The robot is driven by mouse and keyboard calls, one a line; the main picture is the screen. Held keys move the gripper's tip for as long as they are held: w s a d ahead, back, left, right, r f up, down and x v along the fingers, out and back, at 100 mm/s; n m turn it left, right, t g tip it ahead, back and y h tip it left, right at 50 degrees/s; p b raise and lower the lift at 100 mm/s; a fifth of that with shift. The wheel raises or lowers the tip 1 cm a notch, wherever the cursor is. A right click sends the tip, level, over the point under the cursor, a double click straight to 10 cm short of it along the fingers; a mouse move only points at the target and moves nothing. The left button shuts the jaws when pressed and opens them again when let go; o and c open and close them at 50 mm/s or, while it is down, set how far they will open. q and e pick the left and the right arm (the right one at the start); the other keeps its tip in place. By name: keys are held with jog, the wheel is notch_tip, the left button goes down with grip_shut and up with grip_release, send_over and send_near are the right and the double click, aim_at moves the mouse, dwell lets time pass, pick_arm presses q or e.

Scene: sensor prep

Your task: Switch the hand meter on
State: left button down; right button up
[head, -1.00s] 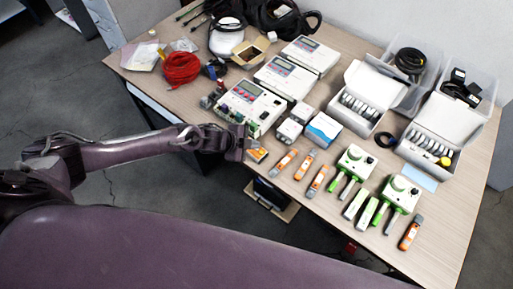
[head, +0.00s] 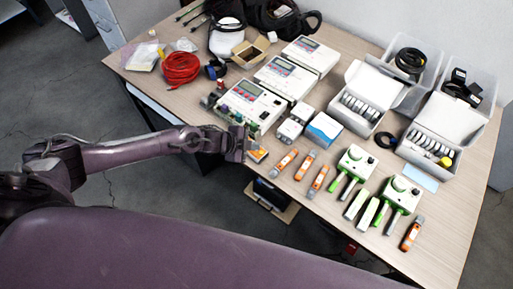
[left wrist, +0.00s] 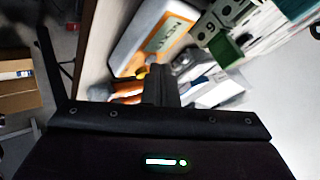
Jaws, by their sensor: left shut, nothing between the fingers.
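Several orange-and-grey hand meters lie near the front edge of the table. One (head: 257,155) is right beside my left gripper (head: 247,146), partly hidden by it; others (head: 285,160) lie to its right, and one (head: 412,234) lies at the far right. In the left wrist view, a grey meter with an orange panel and a small display (left wrist: 168,35) lies just beyond the shut fingers (left wrist: 160,72). I cannot tell whether the fingertips touch it, or whether its display is lit. My left gripper is shut and empty. My right gripper is not seen.
White bench instruments (head: 250,104) stand behind the left gripper. Green-and-white devices (head: 355,163) stand further right, with open white cases (head: 430,140) behind. The table's front edge is close below the gripper.

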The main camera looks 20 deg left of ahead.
aim_at(253, 151)
pick_arm(q)
jog(key=shift+r+p, duration=0.75)
jog(key=shift+r, duration=0.05)
notch_tip(253, 151, up, 5)
jog(key=p, duration=0.4)
dwell(0.5)
dwell(0.5)
